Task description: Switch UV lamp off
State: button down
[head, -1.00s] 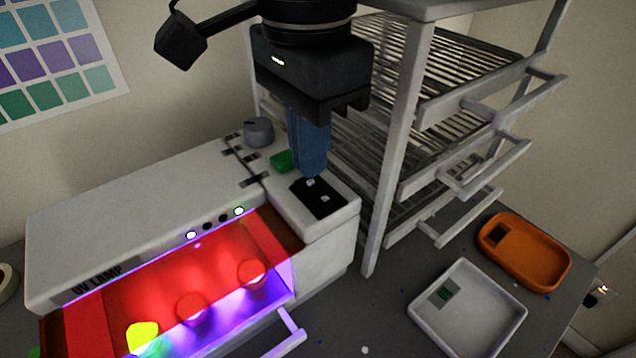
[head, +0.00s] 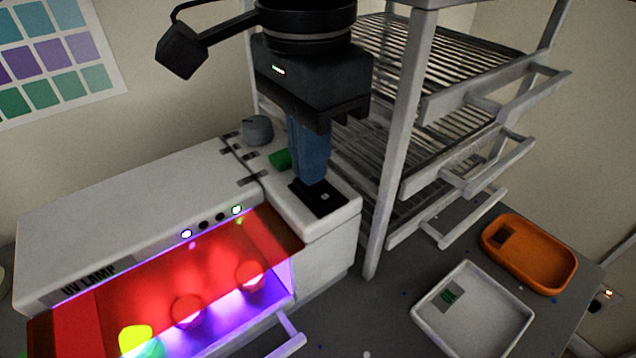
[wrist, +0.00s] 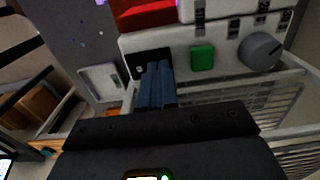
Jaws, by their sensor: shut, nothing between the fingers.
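The white UV lamp box (head: 130,222) stands at the left, its red window lit and purple light glowing in the open front. On its right-hand top are a grey knob (head: 258,130), a green button (head: 280,159) and a black switch plate (head: 326,203). My gripper (head: 314,183) is shut and empty, its blue fingers pointing down at the black plate and hiding its rear part. I cannot tell whether the tips touch it. The wrist view shows the fingers (wrist: 156,85) over the black plate (wrist: 142,64), beside the green button (wrist: 202,58).
A white rack (head: 395,150) with wire shelves and pull-out frames stands close right of the lamp. A white tray (head: 474,312) and an orange tray (head: 528,254) lie on the grey table. Several small pieces (head: 187,312) sit inside the lit lamp.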

jog(key=shift+f, duration=0.15)
jog(key=shift+r+p, duration=1.25)
jog(key=shift+r, duration=2.3)
